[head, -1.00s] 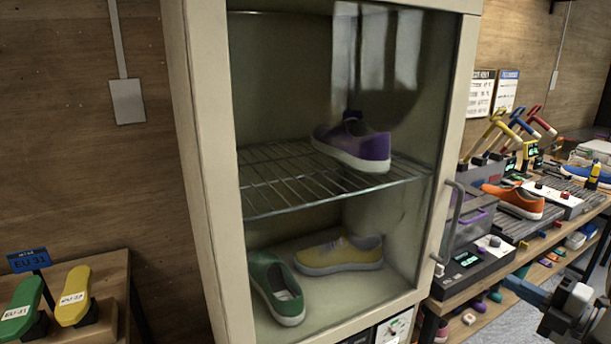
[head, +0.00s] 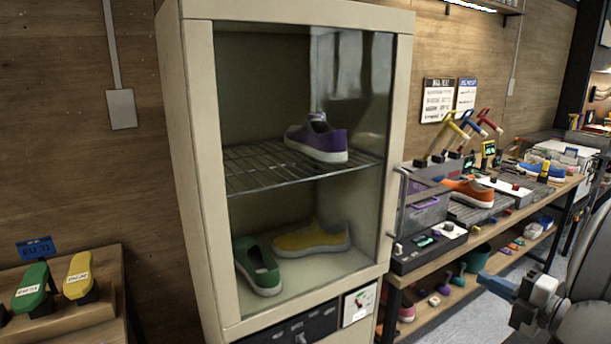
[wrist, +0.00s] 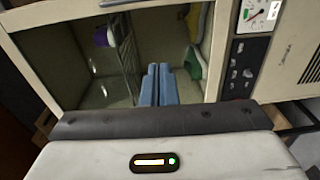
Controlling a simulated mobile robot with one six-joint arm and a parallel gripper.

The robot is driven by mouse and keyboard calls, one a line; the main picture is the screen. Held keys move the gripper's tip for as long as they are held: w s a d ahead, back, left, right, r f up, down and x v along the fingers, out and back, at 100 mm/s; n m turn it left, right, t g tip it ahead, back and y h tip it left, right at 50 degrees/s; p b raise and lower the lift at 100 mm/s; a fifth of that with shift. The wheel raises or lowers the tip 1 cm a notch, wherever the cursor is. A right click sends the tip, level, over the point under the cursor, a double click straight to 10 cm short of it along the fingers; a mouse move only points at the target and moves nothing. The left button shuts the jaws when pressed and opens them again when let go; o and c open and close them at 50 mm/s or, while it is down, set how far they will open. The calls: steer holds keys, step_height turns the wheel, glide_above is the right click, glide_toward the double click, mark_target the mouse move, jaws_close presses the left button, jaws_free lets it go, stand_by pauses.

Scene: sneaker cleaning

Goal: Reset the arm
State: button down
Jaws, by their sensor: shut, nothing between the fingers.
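My gripper (head: 497,286) is at the lower right of the head view, in front of the workbench and right of the cabinet. Its blue fingers also show in the wrist view (wrist: 158,84), side by side and touching, with nothing between them. The wrist view faces the cabinet front. The drying cabinet (head: 190,150) stands in the middle of the head view, its glass door looking shut. Inside, a purple shoe (head: 318,142) sits on the wire shelf (head: 260,172). A green shoe (head: 258,268) and a yellow shoe (head: 312,238) are on the cabinet floor.
A workbench (head: 450,255) runs along the right with an orange shoe (head: 468,193), a blue shoe (head: 540,170) and devices on it. A lower shelf holds small items. A wooden stand (head: 60,325) with green and yellow pieces is at the lower left.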

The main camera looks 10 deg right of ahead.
steer(key=w+a+r+m+g+h, duration=0.2)
steer(key=w+a+m+g+h, duration=0.2)
steer(key=w+a+m+h, duration=0.6)
steer(key=s+a+f+m+g+y, duration=0.1)
steer(key=s+a+f+m+g, duration=0.1)
steer(key=s+a, duration=0.4)
steer(key=s+a+f+m+g+y, duration=0.1)
steer(key=s+a+f+m+g, duration=0.2)
steer(key=s+a+m, duration=0.3)
steer(key=s+a+f+m+g+y, duration=0.1)
steer(key=s+a+m+g, duration=0.3)
steer(key=a, duration=0.6)
steer(key=shift+s+f+g, duration=0.3)
steer(key=shift+s+f, duration=0.55)
steer(key=shift+s, duration=0.3)
